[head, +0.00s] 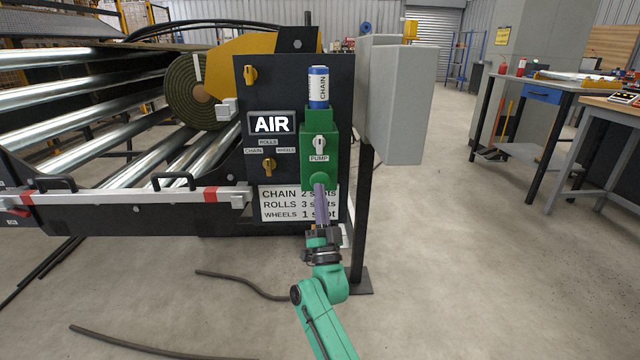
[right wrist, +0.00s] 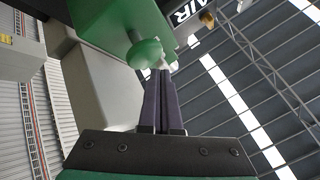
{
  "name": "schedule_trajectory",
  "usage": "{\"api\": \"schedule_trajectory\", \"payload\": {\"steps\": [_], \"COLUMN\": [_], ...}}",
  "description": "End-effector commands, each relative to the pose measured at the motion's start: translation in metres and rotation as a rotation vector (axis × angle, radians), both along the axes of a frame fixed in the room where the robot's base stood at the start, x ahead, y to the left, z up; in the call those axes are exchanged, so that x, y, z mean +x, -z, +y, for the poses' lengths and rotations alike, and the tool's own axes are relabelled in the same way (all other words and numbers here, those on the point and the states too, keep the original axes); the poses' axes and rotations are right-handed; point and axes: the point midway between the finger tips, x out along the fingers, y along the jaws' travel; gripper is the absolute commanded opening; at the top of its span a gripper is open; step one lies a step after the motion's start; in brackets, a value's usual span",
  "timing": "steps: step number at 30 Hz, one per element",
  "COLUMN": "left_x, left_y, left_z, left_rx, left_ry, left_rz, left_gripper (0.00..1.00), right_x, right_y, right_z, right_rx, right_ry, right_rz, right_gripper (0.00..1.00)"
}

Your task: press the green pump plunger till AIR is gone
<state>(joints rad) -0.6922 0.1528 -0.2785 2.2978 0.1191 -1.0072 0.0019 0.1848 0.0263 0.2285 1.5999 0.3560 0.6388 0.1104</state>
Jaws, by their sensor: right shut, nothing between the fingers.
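The green pump (head: 320,140) is mounted on the dark panel, with a blue and white CHAIN cartridge (head: 318,88) upright on top. Its green round plunger (head: 319,181) is at the bottom; it also shows in the right wrist view (right wrist: 145,53). The lit AIR sign (head: 271,124) on the panel reads AIR in white. My right gripper (head: 319,178) is shut and empty, its fingers pointing up with the tips at the plunger. In the right wrist view its fingertips (right wrist: 159,72) are close beside the plunger; I cannot tell whether they touch. My left gripper is not in view.
A label (head: 299,204) lists CHAIN, ROLLS and WHEELS shots. A grey box (head: 402,100) on a dark post stands right of the pump. Metal rollers (head: 70,99) and a turf roll (head: 192,92) are at left.

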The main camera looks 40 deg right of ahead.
Motion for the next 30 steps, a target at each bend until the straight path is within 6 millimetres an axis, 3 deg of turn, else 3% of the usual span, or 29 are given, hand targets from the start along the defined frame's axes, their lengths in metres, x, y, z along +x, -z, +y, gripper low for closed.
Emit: {"api": "schedule_trajectory", "payload": {"steps": [30], "left_x": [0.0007], "left_y": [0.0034], "left_z": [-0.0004], "left_rx": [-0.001], "left_ry": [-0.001], "left_rz": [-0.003], "left_gripper": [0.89], "right_x": [0.0069], "right_y": [0.0], "right_z": [-0.0054], "right_rx": [0.0], "right_ry": [0.0], "right_rz": [0.0], "right_gripper": [0.0]}}
